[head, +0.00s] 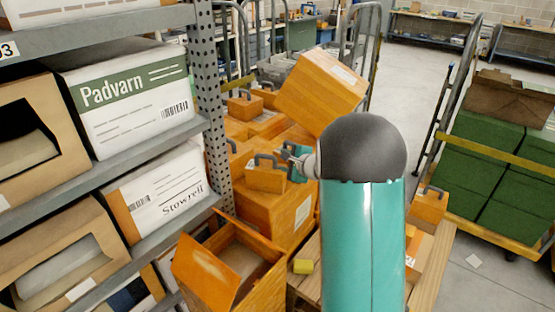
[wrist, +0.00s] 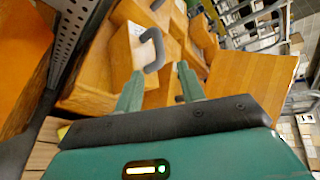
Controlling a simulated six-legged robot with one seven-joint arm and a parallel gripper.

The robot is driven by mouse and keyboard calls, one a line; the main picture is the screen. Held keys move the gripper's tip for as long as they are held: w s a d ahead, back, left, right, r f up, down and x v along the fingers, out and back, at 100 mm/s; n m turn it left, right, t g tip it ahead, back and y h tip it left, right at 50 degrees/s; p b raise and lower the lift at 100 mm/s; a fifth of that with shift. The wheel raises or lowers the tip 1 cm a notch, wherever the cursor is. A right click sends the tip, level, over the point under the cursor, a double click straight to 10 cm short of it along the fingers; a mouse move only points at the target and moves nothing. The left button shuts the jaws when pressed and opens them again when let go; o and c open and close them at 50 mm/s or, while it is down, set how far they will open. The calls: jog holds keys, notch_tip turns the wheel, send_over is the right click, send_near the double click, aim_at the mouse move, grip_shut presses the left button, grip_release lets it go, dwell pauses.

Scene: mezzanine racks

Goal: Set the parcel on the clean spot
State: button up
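My gripper (head: 293,160) is beside a small orange-brown parcel with a dark grey handle (head: 265,175), among stacked cartons. In the wrist view my gripper (wrist: 160,70) has its two teal fingers apart. The parcel's handle (wrist: 153,48) is just past the fingertips, its near end about level with the left one. I cannot tell if they touch. The parcel body (wrist: 125,55) has a white label on top. Other small boxes with similar handles show, one at the back (head: 244,104) and one at right (head: 429,203). I cannot make out the clean spot.
A rack upright (head: 212,100) and shelves of boxes stand at left. A large tilted carton (head: 322,90) stands behind my gripper. A cart of green crates (head: 485,150) is at right.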

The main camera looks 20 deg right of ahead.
jog(key=s+a+r+n+g+y, duration=0.2)
jog(key=s+a+r+n, duration=0.35)
jog(key=s+a, duration=0.35)
jog(key=s+a+r+n+g+y, duration=0.25)
jog(key=s+a+r+n, duration=0.3)
jog(key=a, duration=0.55)
jog(key=s+n+g+h, duration=0.3)
jog(key=s+n+h, duration=0.4)
jog(key=s, duration=1.6)
jog(key=n, duration=0.3)
jog(key=shift+s+a, duration=0.15)
jog(key=shift+a, duration=0.15)
